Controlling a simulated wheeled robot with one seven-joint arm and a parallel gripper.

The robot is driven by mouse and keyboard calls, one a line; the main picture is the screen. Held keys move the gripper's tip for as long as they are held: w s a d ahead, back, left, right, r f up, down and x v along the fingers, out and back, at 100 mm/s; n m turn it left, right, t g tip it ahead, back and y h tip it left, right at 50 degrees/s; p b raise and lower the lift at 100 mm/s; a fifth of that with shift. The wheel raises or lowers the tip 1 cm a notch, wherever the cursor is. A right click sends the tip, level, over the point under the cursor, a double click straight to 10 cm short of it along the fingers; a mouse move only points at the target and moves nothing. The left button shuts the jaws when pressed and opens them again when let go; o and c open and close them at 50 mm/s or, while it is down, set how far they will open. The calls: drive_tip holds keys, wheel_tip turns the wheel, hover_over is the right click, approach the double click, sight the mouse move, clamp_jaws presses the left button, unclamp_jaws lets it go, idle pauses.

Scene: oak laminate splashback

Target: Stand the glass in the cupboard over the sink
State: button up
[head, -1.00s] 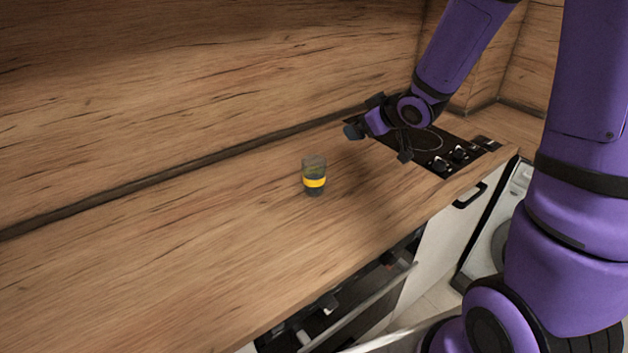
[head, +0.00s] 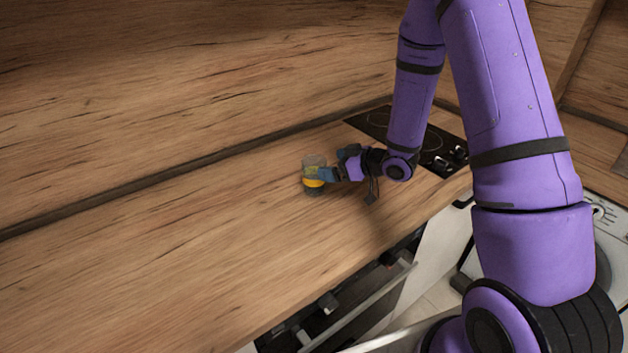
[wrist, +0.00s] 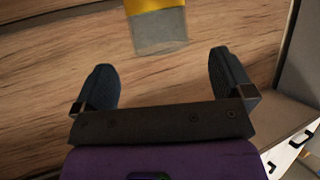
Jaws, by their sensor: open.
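The glass (head: 313,186) stands upright on the wooden counter in the head view, clear with a yellow band. Its lower part is also in the wrist view (wrist: 160,32), at the top, ahead of my fingers and roughly centred between them. My gripper (wrist: 160,82) is open, its two dark finger pads apart with nothing between them. In the head view my gripper (head: 330,176) is just right of the glass, and a finger overlaps the glass's right edge in the picture. I cannot tell there whether they touch. No cupboard or sink is in view.
The wooden counter (head: 200,240) is clear to the left of the glass. A black hob (head: 440,150) lies at the right end. A wooden splashback (head: 180,90) rises behind. An open drawer or appliance front (head: 350,305) is below the counter's front edge.

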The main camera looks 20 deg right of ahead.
sight(305, 164)
drive_tip(key=x, duration=0.7)
drive_tip(key=shift+w+f, duration=0.1)
drive_tip(key=shift+w, duration=0.05)
drive_tip(key=shift+c, duration=0.4)
drive_tip(key=c, duration=1.4)
drive_tip(key=shift+r, duration=0.2)
